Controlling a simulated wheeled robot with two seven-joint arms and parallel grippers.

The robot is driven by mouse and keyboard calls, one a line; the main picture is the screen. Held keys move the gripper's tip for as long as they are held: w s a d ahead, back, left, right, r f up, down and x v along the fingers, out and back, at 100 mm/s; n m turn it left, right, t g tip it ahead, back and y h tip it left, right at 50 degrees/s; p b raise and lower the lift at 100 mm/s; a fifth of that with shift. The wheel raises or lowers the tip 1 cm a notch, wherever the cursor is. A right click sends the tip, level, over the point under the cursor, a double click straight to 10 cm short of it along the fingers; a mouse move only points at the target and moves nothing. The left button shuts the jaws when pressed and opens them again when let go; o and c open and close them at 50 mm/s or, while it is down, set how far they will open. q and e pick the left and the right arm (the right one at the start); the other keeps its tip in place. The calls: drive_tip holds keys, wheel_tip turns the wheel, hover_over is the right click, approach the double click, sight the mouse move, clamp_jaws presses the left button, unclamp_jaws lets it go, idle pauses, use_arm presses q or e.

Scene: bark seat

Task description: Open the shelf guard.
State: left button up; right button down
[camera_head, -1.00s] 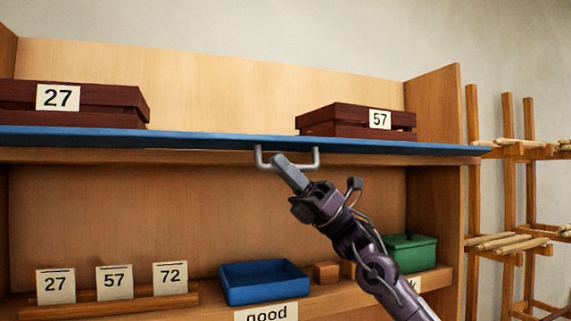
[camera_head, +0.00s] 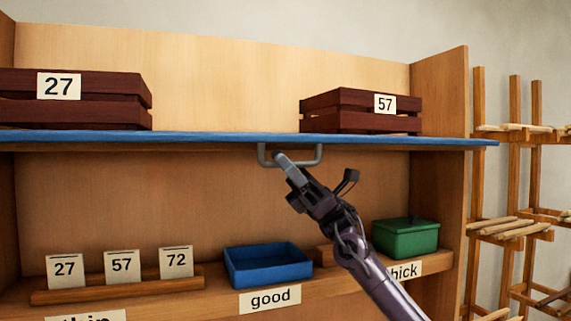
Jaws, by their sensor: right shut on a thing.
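The shelf guard (camera_head: 400,141) is a long blue panel, seen nearly edge-on, running across the upper shelf in front of the crates. A grey U-shaped handle (camera_head: 319,154) hangs below its edge near the middle. My right gripper (camera_head: 281,160) comes up from the lower right and is shut on the lower bar of the handle, left of its centre. My left gripper is not in view.
Dark red crates marked 27 (camera_head: 110,100) and 57 (camera_head: 340,106) stand on the upper shelf. Below are number cards (camera_head: 122,267), a blue tray (camera_head: 268,267) and a green lidded box (camera_head: 405,240), close to my right arm. A wooden rack (camera_head: 515,170) stands at right.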

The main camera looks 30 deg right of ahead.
drive_tip(key=shift+r, duration=0.1)
drive_tip(key=c, duration=1.5)
unclamp_jaws()
drive_tip(key=shift+o, duration=0.2)
drive_tip(key=shift+d, duration=0.1)
drive_tip(key=shift+d+f, duration=0.2)
drive_tip(key=shift+f, duration=0.25)
drive_tip(key=b+v, duration=0.3)
drive_tip(key=v, duration=0.4)
drive_tip(key=shift+r, duration=0.15)
